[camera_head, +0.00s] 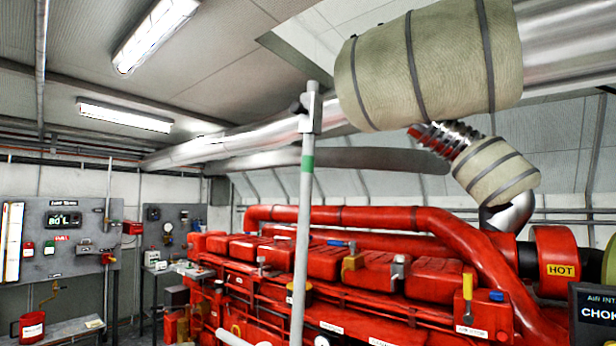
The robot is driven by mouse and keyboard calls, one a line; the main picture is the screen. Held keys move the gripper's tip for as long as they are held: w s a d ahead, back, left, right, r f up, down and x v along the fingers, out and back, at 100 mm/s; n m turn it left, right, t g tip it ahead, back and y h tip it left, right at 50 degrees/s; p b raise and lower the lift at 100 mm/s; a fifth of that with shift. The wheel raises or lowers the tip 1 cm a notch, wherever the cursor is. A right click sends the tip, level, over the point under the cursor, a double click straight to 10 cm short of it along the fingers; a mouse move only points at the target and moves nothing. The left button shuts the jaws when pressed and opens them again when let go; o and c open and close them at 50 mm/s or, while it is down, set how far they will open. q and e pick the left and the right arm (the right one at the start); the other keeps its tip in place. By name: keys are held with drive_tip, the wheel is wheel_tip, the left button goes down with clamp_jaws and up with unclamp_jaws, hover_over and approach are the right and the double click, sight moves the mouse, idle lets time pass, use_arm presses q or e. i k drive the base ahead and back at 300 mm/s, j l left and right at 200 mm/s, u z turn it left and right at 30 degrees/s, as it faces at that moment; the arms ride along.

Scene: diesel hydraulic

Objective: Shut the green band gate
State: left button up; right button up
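A thin grey upright pole (302,240) stands close in front of me, a little left of the picture's middle. Neither of my grippers is in view.
A large red engine (370,275) fills the space behind the pole. Lagged exhaust pipes (430,62) hang overhead at right. A grey panel board (62,240) and a bench with a red can (32,328) stand at left. A dark sign (596,315) is at lower right.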

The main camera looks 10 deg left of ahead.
sight(303, 223)
drive_tip(key=i+j+z, duration=0.2)
drive_tip(key=j, duration=0.45)
drive_tip(key=j+z, duration=0.2)
drive_tip(key=j, duration=0.45)
drive_tip(key=k, duration=0.05)
